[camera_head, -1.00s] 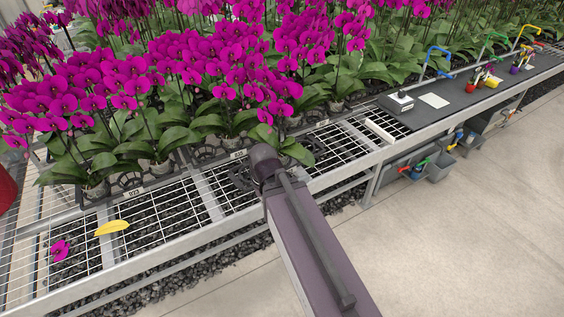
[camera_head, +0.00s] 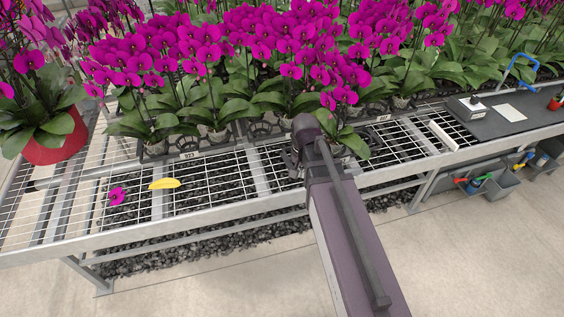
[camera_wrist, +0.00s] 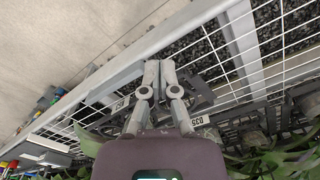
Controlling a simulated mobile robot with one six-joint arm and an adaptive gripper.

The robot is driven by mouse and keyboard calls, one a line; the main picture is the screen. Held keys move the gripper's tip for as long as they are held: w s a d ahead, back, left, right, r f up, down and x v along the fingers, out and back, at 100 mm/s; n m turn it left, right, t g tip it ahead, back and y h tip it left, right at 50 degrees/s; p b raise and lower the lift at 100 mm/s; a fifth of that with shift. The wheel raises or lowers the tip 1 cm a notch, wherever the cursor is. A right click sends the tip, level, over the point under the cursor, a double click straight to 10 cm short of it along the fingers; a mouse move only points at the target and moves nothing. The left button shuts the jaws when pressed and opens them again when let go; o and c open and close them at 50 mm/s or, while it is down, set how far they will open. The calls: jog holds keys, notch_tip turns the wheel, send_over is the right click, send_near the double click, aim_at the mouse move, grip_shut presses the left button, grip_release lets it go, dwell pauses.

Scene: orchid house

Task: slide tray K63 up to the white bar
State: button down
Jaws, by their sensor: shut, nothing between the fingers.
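A dark tray with a small label (camera_head: 383,118), probably K63, stands at the bench front to the right of my arm in the head view. Its label looks like K63 in the wrist view (camera_wrist: 121,104), though blurred. Magenta orchids stand at the trays here. The white bar (camera_head: 441,136) lies on the mesh further right, apart from that label. My gripper (camera_wrist: 159,68) is shut and empty, its fingers pointing toward the bench's front rail. In the wrist picture, its fingers lie between the K63-like label and a B35 label (camera_wrist: 201,121). My arm mostly hides it in the head view.
Tray D23 (camera_head: 190,155) with orchids stands left of my arm. A yellow leaf (camera_head: 163,184) and a fallen bloom (camera_head: 117,196) lie on the mesh. A red pot (camera_head: 58,142) stands far left. A black mat (camera_head: 500,118) lies beyond the white bar. The aisle floor is clear.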

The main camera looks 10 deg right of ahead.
jog(key=w+a+m, duration=0.4)
jog(key=w+m, duration=0.1)
jog(key=w, duration=0.3)
jog(key=w+a+f+m+b, duration=0.1)
jog(key=w+a+m, duration=0.4)
jog(key=w+m, duration=0.1)
jog(key=shift+w+f+m, duration=0.2)
jog(key=shift+w+m, duration=0.1)
jog(key=shift+w, duration=0.55)
jog(key=shift+f+b, duration=0.15)
jog(key=shift+b, duration=0.15)
notch_tip(320, 180, down, 10)
jog(key=b, duration=0.9)
jog(key=shift+b, duration=0.4)
jog(key=shift+w+d, duration=0.15)
jog(key=shift+d, duration=0.85)
jog(key=shift+w+d, duration=0.15)
jog(key=shift+d, duration=0.85)
jog(key=shift+r, duration=0.2)
